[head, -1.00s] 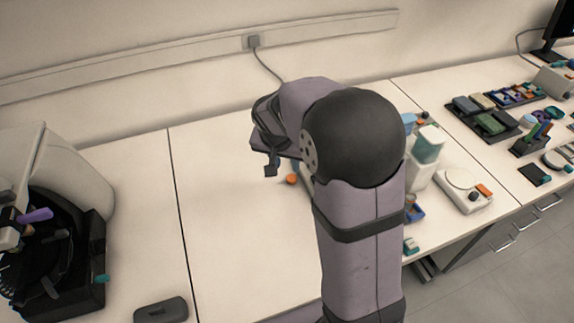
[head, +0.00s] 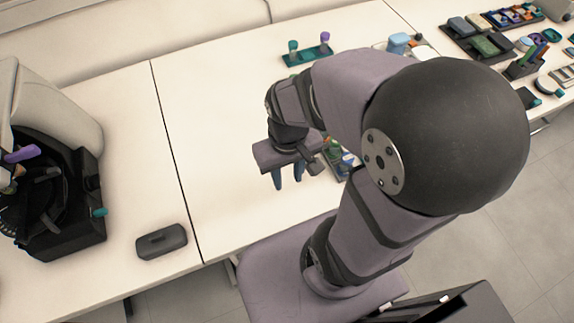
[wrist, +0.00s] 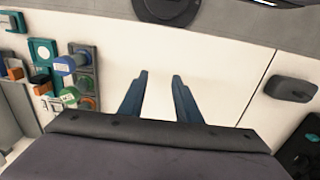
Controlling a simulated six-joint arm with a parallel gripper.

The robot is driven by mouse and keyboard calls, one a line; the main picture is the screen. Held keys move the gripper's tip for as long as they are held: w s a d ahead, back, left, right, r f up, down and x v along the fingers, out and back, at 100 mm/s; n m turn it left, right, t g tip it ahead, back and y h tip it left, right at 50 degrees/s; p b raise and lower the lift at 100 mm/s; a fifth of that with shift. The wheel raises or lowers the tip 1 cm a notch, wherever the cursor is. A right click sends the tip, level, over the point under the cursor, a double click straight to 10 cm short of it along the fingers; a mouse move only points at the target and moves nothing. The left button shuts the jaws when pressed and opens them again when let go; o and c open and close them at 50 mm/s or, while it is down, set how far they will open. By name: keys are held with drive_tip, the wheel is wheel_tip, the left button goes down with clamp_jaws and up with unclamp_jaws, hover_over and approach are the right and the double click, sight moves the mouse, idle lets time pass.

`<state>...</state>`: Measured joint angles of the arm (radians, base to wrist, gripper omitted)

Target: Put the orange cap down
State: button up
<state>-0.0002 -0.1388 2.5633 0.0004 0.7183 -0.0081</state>
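My gripper (head: 288,182) hangs over the front part of the bench, fingers pointing down. In the wrist view my gripper (wrist: 158,80) has its two blue fingers apart, with only bare white bench between them. No cap is in its grip. A small orange-red round piece (wrist: 88,103) sits in the grey rack at left in the wrist view, and I cannot tell whether it is the orange cap. My arm hides part of the bench in the head view.
A tube with a blue cap (wrist: 65,64) and one with a green cap (wrist: 69,97) are by the grey rack (wrist: 85,50). A teal rack (head: 308,55) stands at the back. A dark grey box (head: 161,242) lies at front left. The bench left of my gripper is clear.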

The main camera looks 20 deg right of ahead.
drive_tip(key=shift+r, duration=0.1)
